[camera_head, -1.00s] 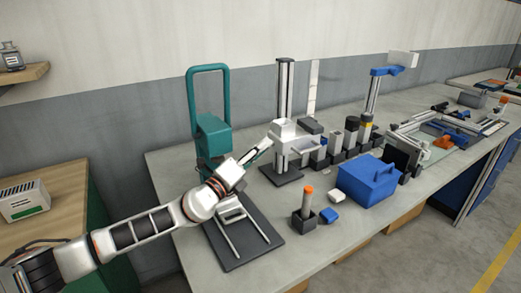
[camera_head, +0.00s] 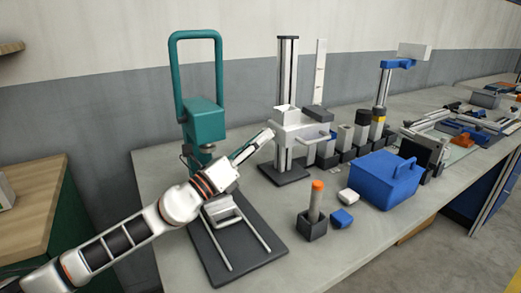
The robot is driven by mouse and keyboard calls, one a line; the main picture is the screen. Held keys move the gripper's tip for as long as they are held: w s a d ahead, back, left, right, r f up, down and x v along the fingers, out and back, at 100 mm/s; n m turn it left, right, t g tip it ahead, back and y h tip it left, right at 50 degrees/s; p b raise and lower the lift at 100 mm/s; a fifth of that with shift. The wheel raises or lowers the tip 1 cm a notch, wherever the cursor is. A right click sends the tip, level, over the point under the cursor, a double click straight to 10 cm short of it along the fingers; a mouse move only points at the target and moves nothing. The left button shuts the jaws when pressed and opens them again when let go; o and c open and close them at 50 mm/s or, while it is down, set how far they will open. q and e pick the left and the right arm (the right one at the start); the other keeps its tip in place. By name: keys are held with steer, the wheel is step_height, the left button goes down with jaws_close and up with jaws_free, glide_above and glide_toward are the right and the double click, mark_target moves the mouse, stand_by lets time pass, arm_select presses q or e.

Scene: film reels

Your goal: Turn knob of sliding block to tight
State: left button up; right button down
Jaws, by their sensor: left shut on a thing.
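The sliding block (camera_head: 301,130) is a light grey and white block with a dark cap at its right, on an upright dark and silver column (camera_head: 287,75). My left gripper (camera_head: 262,141) reaches up from the lower left, with its fingertips at the block's left side. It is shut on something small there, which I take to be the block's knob. The fingers hide the knob, so its turn position cannot be seen. My right gripper is not in view.
A teal press (camera_head: 202,118) with a tall loop handle stands left of the column, behind a dark base plate (camera_head: 262,215) with rails. A blue box (camera_head: 375,182), an orange-topped post (camera_head: 315,200) and several dark-based blocks stand to the right.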

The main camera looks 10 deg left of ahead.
arm_select(q)
steer(key=shift+f+m+g+h+b, duration=0.2)
steer(key=shift+m+g+h+b, duration=0.35)
steer(key=shift+m+b, duration=0.95)
steer(key=o, duration=1.1)
steer(key=shift+r, duration=0.1)
steer(key=shift+a, duration=0.1)
steer(key=s+a, duration=0.9)
steer(key=shift+a+f, duration=0.1)
steer(key=shift+f, duration=0.1)
